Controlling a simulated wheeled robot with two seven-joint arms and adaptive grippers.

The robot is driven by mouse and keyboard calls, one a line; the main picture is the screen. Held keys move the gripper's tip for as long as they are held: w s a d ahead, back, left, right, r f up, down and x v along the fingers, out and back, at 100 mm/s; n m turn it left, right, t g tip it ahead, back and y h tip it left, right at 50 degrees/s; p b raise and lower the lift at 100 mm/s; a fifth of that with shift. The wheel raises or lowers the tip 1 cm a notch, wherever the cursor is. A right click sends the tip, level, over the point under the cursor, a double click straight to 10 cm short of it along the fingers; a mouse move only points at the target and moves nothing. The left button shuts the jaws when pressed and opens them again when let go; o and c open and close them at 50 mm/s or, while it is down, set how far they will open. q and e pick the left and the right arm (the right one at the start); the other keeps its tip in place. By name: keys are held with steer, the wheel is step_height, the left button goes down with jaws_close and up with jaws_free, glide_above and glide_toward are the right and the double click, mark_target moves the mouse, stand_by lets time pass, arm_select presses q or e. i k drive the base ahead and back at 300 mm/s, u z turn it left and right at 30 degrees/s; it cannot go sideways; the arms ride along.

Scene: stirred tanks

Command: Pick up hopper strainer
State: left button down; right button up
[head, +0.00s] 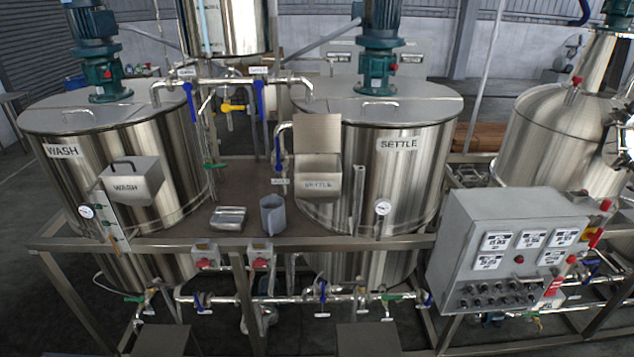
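A small shiny metal piece (229,218), box-like with a ridged or folded shape, lies on the platform between the two tanks; it may be the hopper strainer, but I cannot tell for sure. The SETTLE hopper (318,183) on the front of the right tank has its flat lid (318,133) standing up; its inside is hard to make out. The WASH hopper (132,183) on the left tank is covered, with a dark handle on top. Neither of my grippers shows in the head view.
A grey open-topped jug (272,214) stands right of the metal piece. The WASH tank (180,140) and SETTLE tank (400,180) flank the platform (180,243). Pipes and valves run behind it and below. A control box (510,255) juts out at the front right.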

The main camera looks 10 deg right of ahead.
mark_target(225, 219)
steer(key=u, duration=0.95)
steer(key=i, duration=0.85)
steer(key=z, duration=1)
